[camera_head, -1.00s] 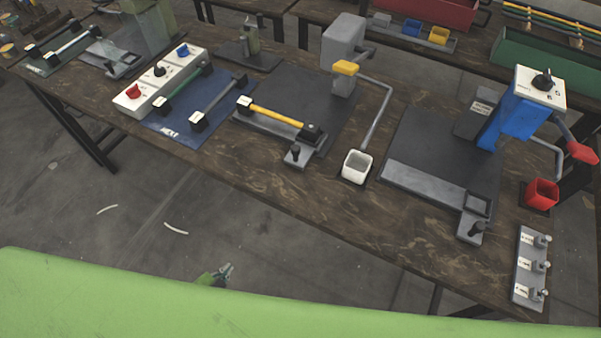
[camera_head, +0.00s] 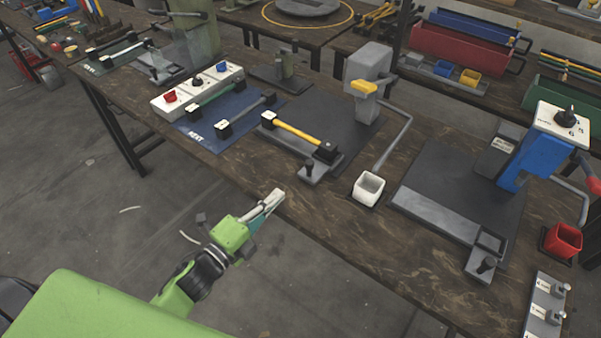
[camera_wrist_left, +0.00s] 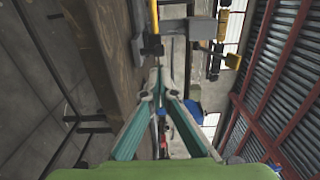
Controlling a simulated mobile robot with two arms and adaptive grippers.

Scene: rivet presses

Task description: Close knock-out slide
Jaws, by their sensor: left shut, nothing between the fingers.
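My left gripper (camera_head: 276,197) is shut and empty, in the air just off the table's front edge. In the left wrist view its teal fingers (camera_wrist_left: 159,80) converge at the tips. Ahead and to the right on the table is the grey press (camera_head: 370,65), with a small grey slide (camera_head: 319,170) with a black knob at its front. A yellow bar with black ends (camera_head: 295,130) lies just behind this slide. Neither slide is touched. My right gripper is out of view.
A white cup (camera_head: 368,190) stands right of the grey press and a red cup (camera_head: 563,240) by the blue one. A blue mat (camera_head: 232,117) with bars and a white control box (camera_head: 195,92) lie left.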

